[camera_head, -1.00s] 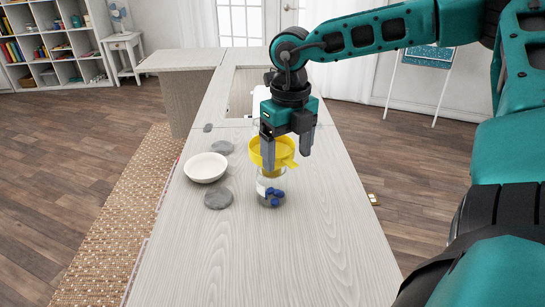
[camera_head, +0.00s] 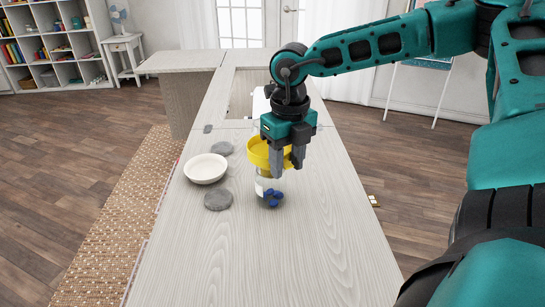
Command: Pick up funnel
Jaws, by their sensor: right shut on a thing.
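The yellow funnel (camera_head: 257,151) sits at the top of a clear glass jar (camera_head: 262,186) on the table. Blue pieces (camera_head: 272,199) lie in the lower part of the jar. My right gripper (camera_head: 286,174) points down at the funnel's right side, its fingers shut on the funnel. The fingers cover part of the funnel and jar, so I cannot tell whether the funnel still touches the jar. My left gripper is not in view.
A white bowl (camera_head: 205,168) stands left of the jar on the pale wooden table (camera_head: 250,270). Flat grey round pieces (camera_head: 218,200) lie near the bowl. The table's front is clear. A woven rug (camera_head: 120,220) lies on the floor at left.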

